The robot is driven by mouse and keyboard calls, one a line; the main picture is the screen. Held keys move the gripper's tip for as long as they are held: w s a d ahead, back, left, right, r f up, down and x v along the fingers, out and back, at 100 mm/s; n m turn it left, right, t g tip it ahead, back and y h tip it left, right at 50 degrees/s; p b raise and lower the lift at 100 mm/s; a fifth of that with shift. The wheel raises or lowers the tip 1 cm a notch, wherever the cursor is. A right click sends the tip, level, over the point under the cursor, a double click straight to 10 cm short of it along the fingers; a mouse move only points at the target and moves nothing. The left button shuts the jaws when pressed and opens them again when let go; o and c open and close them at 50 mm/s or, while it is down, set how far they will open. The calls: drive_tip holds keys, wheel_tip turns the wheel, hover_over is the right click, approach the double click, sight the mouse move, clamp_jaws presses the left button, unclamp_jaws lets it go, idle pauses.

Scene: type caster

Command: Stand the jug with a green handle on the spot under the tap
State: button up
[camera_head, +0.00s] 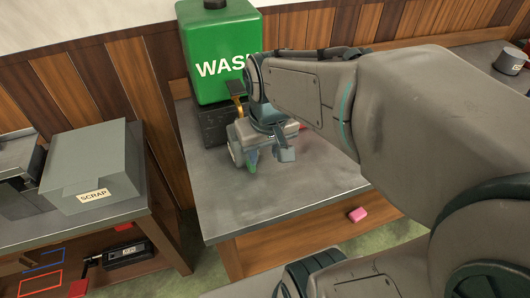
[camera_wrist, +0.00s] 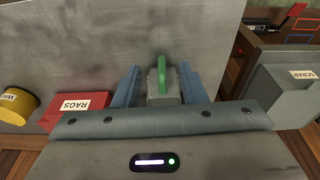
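The jug (camera_wrist: 163,100) is grey with a green handle (camera_wrist: 160,73). In the wrist view it lies between the two blue-grey fingers of my gripper (camera_wrist: 160,84), one on each side. Whether both fingers press on it is not clear. In the head view, my gripper (camera_head: 263,157) is low over the grey table, and the green handle (camera_head: 253,161) shows between its fingers. The jug's body is largely hidden there. The tap (camera_head: 236,89), yellow-orange, is on the green tank marked WASH (camera_head: 215,55), just behind my gripper. The spot under the tap is hidden.
The tank stands on a dark block (camera_head: 213,124) on the grey table (camera_head: 235,210). A red RAGS box (camera_wrist: 82,108) and a yellow container (camera_wrist: 18,104) are at left in the wrist view. A grey SCRAP bin (camera_head: 90,165) is on the left bench. The table front is clear.

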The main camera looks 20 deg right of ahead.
drive_tip(key=shift+t, duration=0.5)
drive_tip(key=s, duration=0.4)
drive_tip(key=shift+s+a+f, duration=0.1)
drive_tip(key=shift+s+f, duration=0.15)
drive_tip(key=shift+s, duration=0.05)
